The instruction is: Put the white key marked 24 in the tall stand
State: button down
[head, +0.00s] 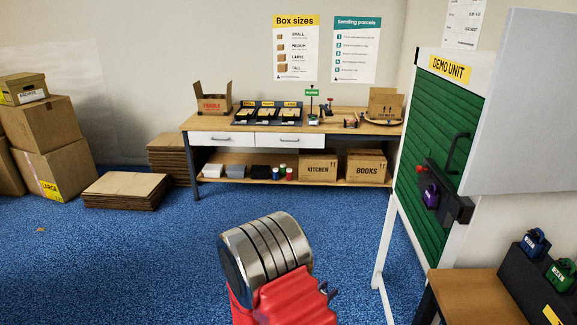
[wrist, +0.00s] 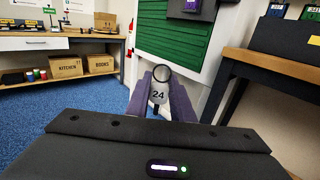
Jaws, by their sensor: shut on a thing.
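In the wrist view my gripper (wrist: 160,100) is shut on the white key marked 24 (wrist: 158,96). The number faces the camera and a dark ring (wrist: 161,73) shows above it. The key's lower part is hidden by the gripper. In the head view my arm hides the key and the gripper. A thin post with a green sign (head: 312,92) stands on the far workbench, well away from my arm; it may be the tall stand, but it is too small to be sure.
The workbench (head: 360,128) holds trays (head: 268,115), an open carton (head: 213,102) and small tools. A green demo shutter (head: 440,130) with a purple padlock (head: 431,195) stands at right. A padlock rack (head: 535,275) sits on a near table (head: 465,300). Blue floor lies clear before the workbench.

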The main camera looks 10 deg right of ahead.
jog(key=shift+a+n+t+y, duration=0.15)
jog(key=shift+n+t+y, duration=2.05)
jog(key=shift+y, duration=0.4)
jog(key=shift+a, duration=0.1)
